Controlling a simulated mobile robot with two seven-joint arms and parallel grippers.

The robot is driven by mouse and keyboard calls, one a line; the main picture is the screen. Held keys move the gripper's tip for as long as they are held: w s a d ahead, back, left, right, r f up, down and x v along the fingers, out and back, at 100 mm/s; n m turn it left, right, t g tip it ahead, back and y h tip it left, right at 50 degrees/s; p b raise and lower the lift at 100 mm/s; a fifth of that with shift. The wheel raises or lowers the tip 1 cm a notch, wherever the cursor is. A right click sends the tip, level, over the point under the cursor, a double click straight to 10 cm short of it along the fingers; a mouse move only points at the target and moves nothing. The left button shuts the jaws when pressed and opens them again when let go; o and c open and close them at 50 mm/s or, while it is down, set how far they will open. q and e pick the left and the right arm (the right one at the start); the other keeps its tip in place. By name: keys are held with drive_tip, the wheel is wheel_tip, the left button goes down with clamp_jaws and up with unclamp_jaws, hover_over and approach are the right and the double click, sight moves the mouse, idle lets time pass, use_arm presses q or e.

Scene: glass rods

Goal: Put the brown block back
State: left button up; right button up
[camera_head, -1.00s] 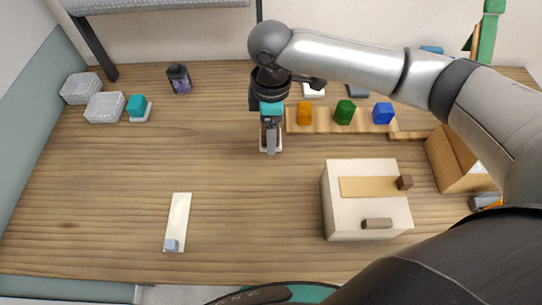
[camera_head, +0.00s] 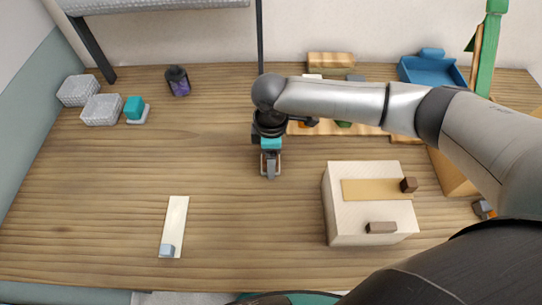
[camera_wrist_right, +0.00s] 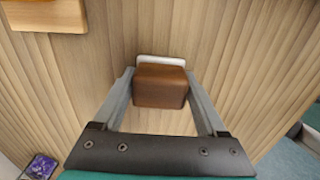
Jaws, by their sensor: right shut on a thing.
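My right gripper (camera_head: 270,172) is over the middle of the table and points down. In the right wrist view its fingers (camera_wrist_right: 160,98) are shut on the brown block (camera_wrist_right: 160,88), which sits between them. A thin white piece (camera_wrist_right: 161,60) shows at the block's far edge; I cannot tell whether it is joined to the block. In the head view the gripper mostly hides the held block. My left gripper is not in view.
A pale wooden box (camera_head: 338,212) with a small dark brown cube (camera_head: 408,184) on top stands to the right. A wooden strip (camera_head: 362,129) with blocks lies behind, partly hidden by my arm. A teal block (camera_head: 134,107) is back left.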

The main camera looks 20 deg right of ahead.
drive_tip(key=shift+f, duration=0.15)
drive_tip(key=o, duration=1.2)
drive_tip(key=shift+o, duration=0.2)
wheel_tip(320, 180, up, 12)
drive_tip(key=p, duration=0.2)
drive_tip(key=shift+r, duration=0.2)
